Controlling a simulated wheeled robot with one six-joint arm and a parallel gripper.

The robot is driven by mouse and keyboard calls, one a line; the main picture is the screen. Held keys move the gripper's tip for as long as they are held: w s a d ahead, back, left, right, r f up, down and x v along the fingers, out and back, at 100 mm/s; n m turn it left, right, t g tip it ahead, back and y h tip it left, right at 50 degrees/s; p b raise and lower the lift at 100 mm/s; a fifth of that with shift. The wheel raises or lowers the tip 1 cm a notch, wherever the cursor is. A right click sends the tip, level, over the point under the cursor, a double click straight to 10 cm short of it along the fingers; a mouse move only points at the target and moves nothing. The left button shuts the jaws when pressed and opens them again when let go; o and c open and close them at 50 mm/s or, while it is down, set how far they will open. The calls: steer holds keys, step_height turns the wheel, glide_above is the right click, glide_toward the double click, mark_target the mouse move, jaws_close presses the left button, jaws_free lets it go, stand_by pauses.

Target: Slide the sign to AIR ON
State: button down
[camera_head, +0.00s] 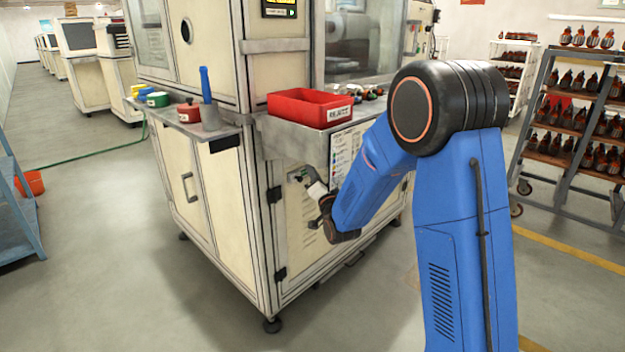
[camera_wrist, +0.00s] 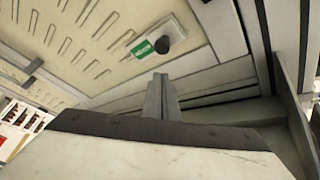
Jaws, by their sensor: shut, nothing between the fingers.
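The sign (camera_wrist: 140,49) is a pale plate on the cream cabinet door in the wrist view. It shows a green label with white marks too small to read, and a round black knob (camera_wrist: 163,45) beside the label. In the head view the sign (camera_head: 296,174) is a small patch high on the door, partly hidden by my gripper. My gripper (camera_wrist: 160,77) is shut and empty. Its fingertips point at the door and appear just below the knob in the wrist view; I cannot tell whether they touch the plate.
The door has rows of vent slots (camera_wrist: 65,46). A red bin (camera_head: 309,106) stands on the ledge above, with a posted sheet (camera_head: 344,150) below it. A side shelf (camera_head: 190,131) holds coloured pots. Racks of armatures (camera_head: 575,125) stand at right.

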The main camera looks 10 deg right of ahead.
steer(key=v, duration=0.9)
steer(key=shift+s+d, duration=0.4)
steer(key=shift+r, duration=0.1)
